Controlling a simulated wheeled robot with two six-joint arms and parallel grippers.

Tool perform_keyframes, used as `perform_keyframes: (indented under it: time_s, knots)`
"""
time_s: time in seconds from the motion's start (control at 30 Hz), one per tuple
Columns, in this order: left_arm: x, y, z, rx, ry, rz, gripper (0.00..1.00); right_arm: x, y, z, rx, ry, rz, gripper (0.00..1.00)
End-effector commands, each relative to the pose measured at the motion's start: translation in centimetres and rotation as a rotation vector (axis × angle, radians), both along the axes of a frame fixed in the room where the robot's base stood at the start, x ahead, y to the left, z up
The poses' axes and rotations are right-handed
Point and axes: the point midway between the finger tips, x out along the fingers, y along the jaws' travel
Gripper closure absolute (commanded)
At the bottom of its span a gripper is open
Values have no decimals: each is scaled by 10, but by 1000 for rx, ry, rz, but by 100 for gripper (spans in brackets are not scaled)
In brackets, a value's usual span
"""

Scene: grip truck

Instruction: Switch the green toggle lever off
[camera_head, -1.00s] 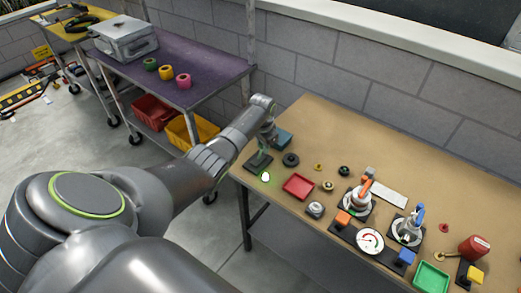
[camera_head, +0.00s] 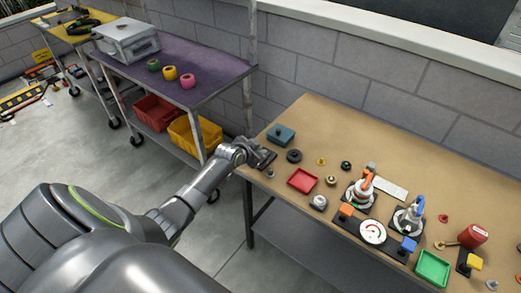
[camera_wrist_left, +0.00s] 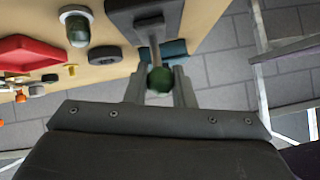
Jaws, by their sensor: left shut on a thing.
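The green toggle lever stands on a dark base plate (camera_head: 266,160) at the left end of the tan workbench. My left gripper (camera_head: 256,154) is low beside that plate, at the bench's left edge. In the left wrist view the lever's green ball knob (camera_wrist_left: 159,80) sits between the two fingers of my left gripper (camera_wrist_left: 160,88), which is shut on it. The metal rod (camera_wrist_left: 154,45) runs from the knob to the dark plate. In the head view the gripper hides the knob. My right gripper is not in view.
A teal block (camera_head: 281,135), a black ring (camera_head: 294,156) and a red tray (camera_head: 302,180) are near the lever. Several knobs, clamps and a gauge (camera_head: 373,232) fill the bench to the right. A purple-topped cart (camera_head: 195,75) stands behind my left arm.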

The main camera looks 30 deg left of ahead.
Motion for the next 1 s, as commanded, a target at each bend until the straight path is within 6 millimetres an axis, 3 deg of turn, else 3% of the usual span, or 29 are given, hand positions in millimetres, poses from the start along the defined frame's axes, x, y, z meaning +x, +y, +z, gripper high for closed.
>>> perform_keyframes:
  time_s: [0.23, 0.8, 0.83, 1.0]
  knots:
    - [-5, 1, -4, -6, -99, -1, 100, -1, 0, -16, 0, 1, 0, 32]
    - [-7, 1, -3, -9, -133, 0, 100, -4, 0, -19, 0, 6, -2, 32]
    - [-7, 1, -3, -9, -133, 0, 76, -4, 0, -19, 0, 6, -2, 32]
    - [-7, 1, -3, -10, -130, -1, 58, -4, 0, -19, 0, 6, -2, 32]
